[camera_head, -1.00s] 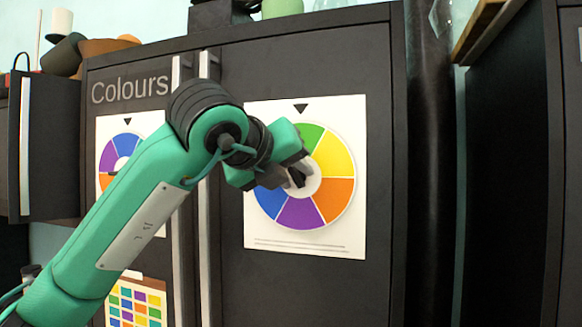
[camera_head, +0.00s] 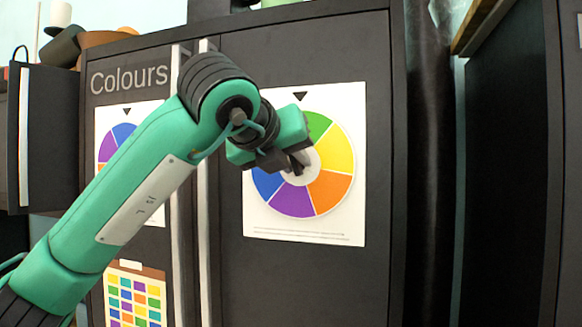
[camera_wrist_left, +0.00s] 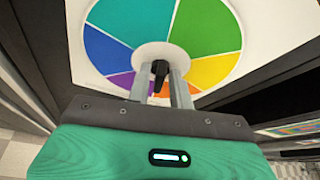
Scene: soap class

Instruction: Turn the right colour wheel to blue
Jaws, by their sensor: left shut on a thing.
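The right colour wheel (camera_head: 335,188) is on a white sheet on the dark cabinet door. In the head view its green part is near the top, yellow right, orange lower right, purple bottom and blue lower left. A black triangle (camera_head: 298,96) marks the top. My left gripper (camera_head: 300,160) reaches in from the left and covers the upper left of the wheel. The left wrist view also shows a teal part there. The gripper (camera_wrist_left: 160,85) is shut on a small black knob (camera_wrist_left: 160,70) at the wheel's pale hub (camera_wrist_left: 148,51). My right gripper is not in view.
The left colour wheel (camera_head: 108,146) is partly behind my left arm. Two upright door handles (camera_head: 203,220) run beside it. A colour chart (camera_head: 135,295) hangs below. A dark pipe (camera_head: 432,180) stands right of the cabinet.

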